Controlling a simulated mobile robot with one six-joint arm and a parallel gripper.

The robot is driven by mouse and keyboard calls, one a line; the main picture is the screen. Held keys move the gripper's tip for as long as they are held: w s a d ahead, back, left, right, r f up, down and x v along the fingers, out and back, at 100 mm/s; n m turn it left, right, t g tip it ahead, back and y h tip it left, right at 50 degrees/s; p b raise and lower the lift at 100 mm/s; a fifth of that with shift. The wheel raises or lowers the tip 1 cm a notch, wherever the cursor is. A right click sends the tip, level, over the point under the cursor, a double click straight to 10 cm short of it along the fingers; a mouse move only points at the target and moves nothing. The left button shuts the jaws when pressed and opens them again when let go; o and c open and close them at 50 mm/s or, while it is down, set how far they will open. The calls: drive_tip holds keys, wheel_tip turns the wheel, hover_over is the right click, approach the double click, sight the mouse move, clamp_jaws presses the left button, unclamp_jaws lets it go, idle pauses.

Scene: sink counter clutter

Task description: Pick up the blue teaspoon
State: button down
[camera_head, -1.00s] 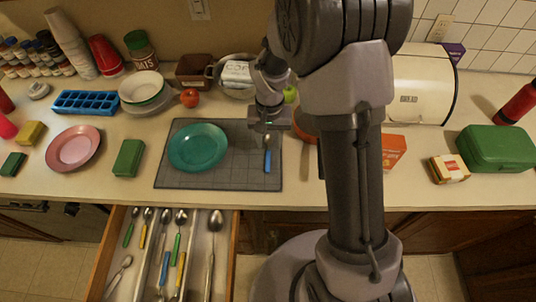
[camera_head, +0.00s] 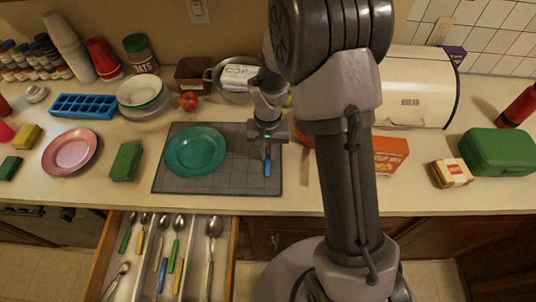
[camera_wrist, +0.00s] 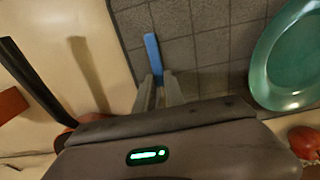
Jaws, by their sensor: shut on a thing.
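The blue teaspoon (camera_head: 267,169) has a blue handle that points toward the front edge of the grey mat (camera_head: 215,183). The handle also shows in the wrist view (camera_wrist: 152,52), running in between my fingers. My gripper (camera_head: 267,143) is low over the right part of the mat, shut on the teaspoon. In the wrist view my gripper (camera_wrist: 159,84) has its two fingers on either side of the spoon. The bowl of the spoon is hidden behind the gripper. I cannot tell whether the spoon touches the mat.
A teal plate (camera_head: 196,150) lies on the mat, left of the gripper. A red apple (camera_head: 189,101) and a metal pot (camera_head: 233,92) are behind. An orange box (camera_head: 390,154) stands to the right, beyond my arm. An open drawer (camera_head: 227,262) with several spoons is in front.

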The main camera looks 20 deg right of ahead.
sight(268, 157)
wheel_tip(268, 157, up, 4)
drive_tip(key=shift+s+a+f+p, duration=0.1)
drive_tip(key=shift+p, duration=0.65)
drive_tip(key=s+a, duration=0.7)
drive_tip(key=s+a+r, duration=0.1)
drive_tip(key=s+a, duration=0.2)
drive_tip(key=s, duration=0.1)
drive_tip(key=shift+s+a+r, duration=0.1)
drive_tip(key=shift+s+a, duration=0.1)
drive_tip(key=shift+s, duration=0.05)
drive_tip(key=shift+s+a, duration=0.1)
drive_tip(key=shift+s, duration=0.1)
